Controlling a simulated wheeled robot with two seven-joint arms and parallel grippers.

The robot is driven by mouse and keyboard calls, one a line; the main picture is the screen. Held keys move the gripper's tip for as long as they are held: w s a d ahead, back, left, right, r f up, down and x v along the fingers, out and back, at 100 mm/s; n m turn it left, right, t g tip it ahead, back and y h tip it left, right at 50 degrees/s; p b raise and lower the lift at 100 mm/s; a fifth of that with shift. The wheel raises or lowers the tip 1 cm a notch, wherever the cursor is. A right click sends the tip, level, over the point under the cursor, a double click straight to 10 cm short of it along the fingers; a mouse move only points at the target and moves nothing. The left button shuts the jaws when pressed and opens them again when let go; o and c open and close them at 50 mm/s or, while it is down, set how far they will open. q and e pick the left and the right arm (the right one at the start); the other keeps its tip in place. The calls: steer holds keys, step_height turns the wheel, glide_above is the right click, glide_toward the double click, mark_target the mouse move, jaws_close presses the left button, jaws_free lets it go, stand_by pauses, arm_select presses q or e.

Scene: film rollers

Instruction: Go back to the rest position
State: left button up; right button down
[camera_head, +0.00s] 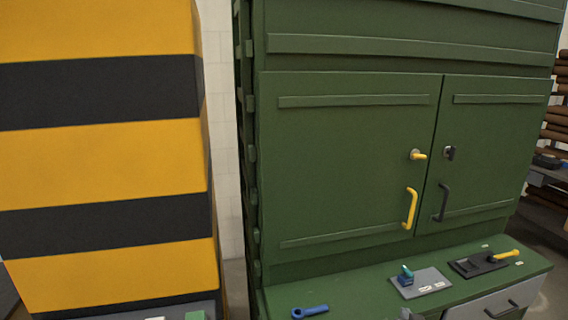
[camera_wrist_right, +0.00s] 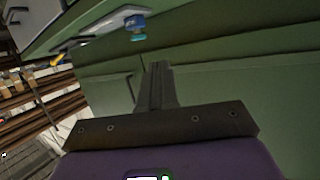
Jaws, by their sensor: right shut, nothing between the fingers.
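My right gripper (camera_wrist_right: 158,68) shows in the right wrist view with its fingers together and nothing between them. In the head view only a small grey tip of it (camera_head: 406,313) shows at the bottom edge, in front of the bench. It looks apart from the things on the bench. My left gripper is not in view. The green cabinet (camera_head: 345,150) has two closed doors, one with a yellow handle (camera_head: 410,208) and one with a black handle (camera_head: 442,203).
The cabinet's green ledge (camera_head: 350,300) holds a blue tool (camera_head: 310,311), a grey plate (camera_head: 432,275) with a teal knob (camera_head: 406,274), and a black plate (camera_head: 470,267) with a yellow lever (camera_head: 505,255). A yellow-black striped block (camera_head: 100,165) stands left. Racked rollers (camera_head: 558,118) stand right.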

steer(key=s+a+f+g+y, duration=0.25)
steer(key=s+a+f, duration=0.2)
steer(key=f, duration=0.55)
steer(key=s+a+f+g+y, duration=0.1)
steer(key=s+a+f+g, duration=0.4)
steer(key=f, duration=0.5)
steer(key=s+a+f+g+y, duration=0.1)
steer(key=s+a+f+g, duration=0.2)
steer(key=s+a+f, duration=0.3)
steer(key=s+a+f+g+y, duration=0.2)
steer(key=s+a+f, duration=0.3)
steer(key=s, duration=0.9)
steer(key=shift+a+f+g, duration=0.4)
steer(key=shift+a+g, duration=0.15)
steer(key=shift+a, duration=0.65)
